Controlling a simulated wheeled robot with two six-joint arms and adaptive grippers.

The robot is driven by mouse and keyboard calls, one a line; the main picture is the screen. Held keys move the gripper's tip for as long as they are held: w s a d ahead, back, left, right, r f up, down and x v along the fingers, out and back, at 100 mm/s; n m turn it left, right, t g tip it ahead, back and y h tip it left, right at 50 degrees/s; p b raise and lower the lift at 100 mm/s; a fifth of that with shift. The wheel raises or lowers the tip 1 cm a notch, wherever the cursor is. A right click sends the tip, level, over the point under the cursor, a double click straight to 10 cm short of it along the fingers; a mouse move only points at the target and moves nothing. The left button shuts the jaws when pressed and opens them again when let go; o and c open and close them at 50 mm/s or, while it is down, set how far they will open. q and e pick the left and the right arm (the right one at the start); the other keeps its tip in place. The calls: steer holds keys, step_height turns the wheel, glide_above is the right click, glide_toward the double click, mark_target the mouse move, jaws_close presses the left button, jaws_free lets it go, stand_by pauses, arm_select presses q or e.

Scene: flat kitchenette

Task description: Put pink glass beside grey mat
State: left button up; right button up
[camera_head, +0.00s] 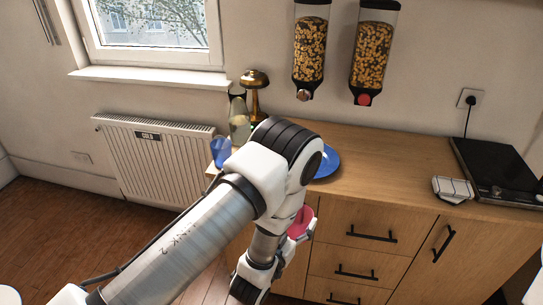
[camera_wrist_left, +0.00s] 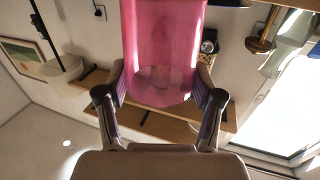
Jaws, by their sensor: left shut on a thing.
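The pink glass (camera_wrist_left: 160,50) is between the two fingers of my left gripper (camera_wrist_left: 160,97), which is shut on it. In the head view a small part of the pink glass (camera_head: 301,221) shows past my left arm, in front of the counter's drawers. My left arm hides most of the left gripper there. I cannot make out a clear grey mat; a pale grey-white ridged item (camera_head: 453,189) lies on the counter at the right, beside the black hob. My right gripper is not in view.
The wooden counter (camera_head: 395,160) has a wide clear stretch in its middle. A blue plate (camera_head: 328,163), a blue glass (camera_head: 220,153), a clear bottle (camera_head: 239,122) and a brass lamp (camera_head: 254,82) stand at its left. The black hob (camera_head: 497,168) is at the right. Two cereal dispensers (camera_head: 373,50) hang above.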

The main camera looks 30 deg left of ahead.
arm_select(q)
steer(key=shift+w+f+m+h, duration=0.55)
steer(key=shift+w+m+h, duration=0.15)
steer(key=shift+h, duration=0.4)
steer(key=w+a+r, duration=0.2)
steer(key=a+r, duration=0.2)
steer(key=a, duration=0.3)
steer(key=w+a+r, duration=0.2)
steer(key=a+r, duration=0.2)
steer(key=a, duration=0.4)
steer(key=shift+a+n+y, duration=0.15)
steer(key=shift+n+y, duration=0.15)
steer(key=shift+y, duration=0.1)
steer(key=shift+r, duration=0.1)
